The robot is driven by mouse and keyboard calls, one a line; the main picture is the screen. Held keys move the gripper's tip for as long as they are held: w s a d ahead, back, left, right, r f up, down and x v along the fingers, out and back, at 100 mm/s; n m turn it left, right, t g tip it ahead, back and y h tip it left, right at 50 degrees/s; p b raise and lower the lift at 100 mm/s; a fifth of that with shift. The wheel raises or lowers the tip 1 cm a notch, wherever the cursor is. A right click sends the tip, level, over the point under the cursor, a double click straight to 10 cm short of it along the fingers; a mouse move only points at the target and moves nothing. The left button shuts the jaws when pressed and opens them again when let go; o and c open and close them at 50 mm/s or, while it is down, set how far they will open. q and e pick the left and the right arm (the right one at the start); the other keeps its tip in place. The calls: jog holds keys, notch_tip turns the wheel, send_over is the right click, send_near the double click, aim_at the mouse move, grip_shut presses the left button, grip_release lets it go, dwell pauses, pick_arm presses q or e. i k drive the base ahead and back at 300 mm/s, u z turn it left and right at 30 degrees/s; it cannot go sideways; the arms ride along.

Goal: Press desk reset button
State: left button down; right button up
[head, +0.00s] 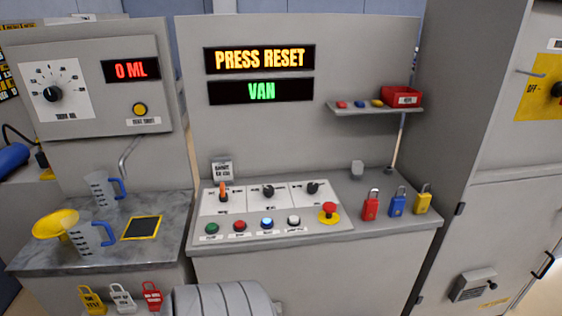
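The desk's control panel (325,228) slopes on the desk in the middle of the head view. Its front row holds a green button (212,228), a red button (239,226), a blue button (266,223) that looks lit, and a white button (293,220). The small labels under them are too blurred to read, so I cannot tell by label which is reset. The upper display (260,59) reads "PRESS RESET" in yellow, and the lower display (260,91) reads "VAN" in green. Neither of my grippers is in view.
A red mushroom button (328,210) stands at the panel's right, and an orange-handled lever (223,190) at its left. Red (371,207), blue (398,204) and yellow (423,201) padlocks stand farther right. Jugs (91,239) and a yellow funnel (54,224) occupy the left bench.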

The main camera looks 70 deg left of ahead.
aim_at(267, 222)
jog(key=u, duration=0.9)
jog(key=i, duration=1.1)
jog(key=u, duration=1.5)
jog(key=i, duration=0.25)
jog(key=u, duration=0.05)
